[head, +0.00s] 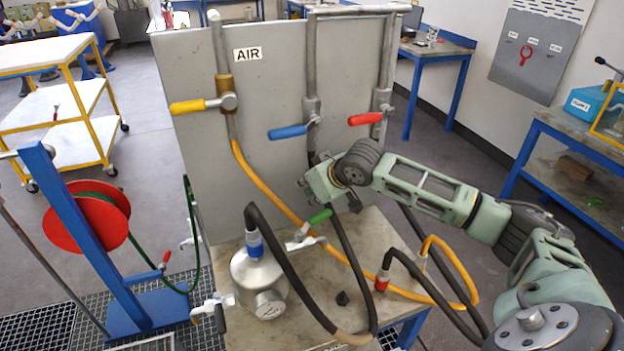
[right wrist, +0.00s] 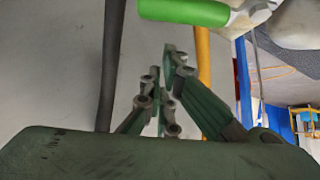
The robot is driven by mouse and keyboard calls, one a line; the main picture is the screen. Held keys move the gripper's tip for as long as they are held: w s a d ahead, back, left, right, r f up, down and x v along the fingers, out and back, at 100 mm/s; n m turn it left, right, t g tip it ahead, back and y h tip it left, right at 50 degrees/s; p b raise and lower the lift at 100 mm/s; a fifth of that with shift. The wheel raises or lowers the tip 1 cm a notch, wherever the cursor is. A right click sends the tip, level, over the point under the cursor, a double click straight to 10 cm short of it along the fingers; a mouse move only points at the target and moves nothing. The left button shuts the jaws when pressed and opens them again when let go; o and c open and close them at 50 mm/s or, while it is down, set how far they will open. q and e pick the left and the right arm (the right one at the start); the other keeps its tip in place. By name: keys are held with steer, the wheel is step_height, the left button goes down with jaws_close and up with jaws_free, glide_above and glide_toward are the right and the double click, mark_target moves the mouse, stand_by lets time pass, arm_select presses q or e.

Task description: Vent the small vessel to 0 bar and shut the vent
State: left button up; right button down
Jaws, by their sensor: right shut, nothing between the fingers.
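The small vessel (head: 258,285) is a squat metal pot on the bench, with a blue-collared black hose on top and a round flanged fitting at its front. A green-handled valve (head: 318,217) sits on a stub at its upper right. Another valve with a dark handle (head: 219,318) is at its lower left. No pressure reading is legible. My right gripper (head: 325,180) is above the green handle and apart from it, its fingers shut and empty. In the right wrist view the fingertips (right wrist: 172,60) lie below the green handle (right wrist: 183,11). My left gripper is out of view.
A grey panel (head: 275,75) labelled AIR stands behind, with yellow (head: 187,107), blue (head: 288,132) and red (head: 365,119) valve handles. Black and orange hoses (head: 270,190) cross the bench (head: 385,235). A red hose reel (head: 85,222) stands at left.

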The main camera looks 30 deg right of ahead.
mark_target(314, 222)
steer(key=s, duration=0.3)
steer(key=shift+d+f+p, duration=0.1)
steer(key=shift+d+p, duration=0.1)
steer(key=shift+p, duration=0.1)
steer(key=shift+w, duration=0.1)
